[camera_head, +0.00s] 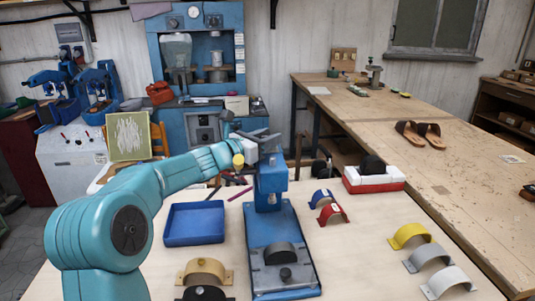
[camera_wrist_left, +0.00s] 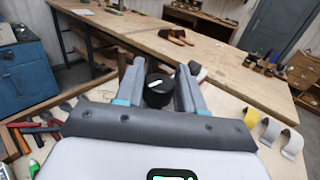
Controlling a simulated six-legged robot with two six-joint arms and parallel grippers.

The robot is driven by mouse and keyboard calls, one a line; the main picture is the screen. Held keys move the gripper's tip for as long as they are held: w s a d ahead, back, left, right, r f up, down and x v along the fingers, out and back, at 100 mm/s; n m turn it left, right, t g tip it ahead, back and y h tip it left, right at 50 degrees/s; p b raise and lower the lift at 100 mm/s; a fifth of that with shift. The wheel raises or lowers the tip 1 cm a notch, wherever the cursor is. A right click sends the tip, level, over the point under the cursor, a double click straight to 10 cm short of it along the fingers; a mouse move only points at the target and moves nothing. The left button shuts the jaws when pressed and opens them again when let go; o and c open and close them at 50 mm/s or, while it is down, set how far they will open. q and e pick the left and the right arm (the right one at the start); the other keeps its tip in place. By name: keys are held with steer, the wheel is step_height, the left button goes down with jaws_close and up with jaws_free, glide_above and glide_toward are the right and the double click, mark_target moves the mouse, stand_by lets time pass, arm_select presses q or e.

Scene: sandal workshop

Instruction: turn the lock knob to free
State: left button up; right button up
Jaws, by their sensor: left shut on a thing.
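A blue bench press (camera_head: 270,190) stands on the light table in the head view, on a blue base with a dark half-round block. My left gripper (camera_head: 268,140) is at the top of the press, its arm coming in from the left. In the left wrist view, a round black lock knob (camera_wrist_left: 157,92) with a white mark on its face sits between the two fingers of my left gripper (camera_wrist_left: 161,80), which is shut on it. In the head view the gripper hides the knob. My right gripper is in neither view.
A blue tray (camera_head: 194,224) lies left of the press. Red and blue straps (camera_head: 332,214) and a red-white block (camera_head: 372,185) lie to the right. Yellow and grey arched pieces (camera_head: 409,236) lie near the right edge. A wooden bench with sandals (camera_head: 418,132) stands beyond.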

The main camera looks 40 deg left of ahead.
arm_select(q)
steer(key=shift+y, duration=0.3)
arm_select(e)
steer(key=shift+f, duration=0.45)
arm_select(q)
steer(key=o, duration=0.9)
step_height(320, 180, up, 20)
steer(key=p, duration=0.9)
steer(key=shift+r, duration=0.1)
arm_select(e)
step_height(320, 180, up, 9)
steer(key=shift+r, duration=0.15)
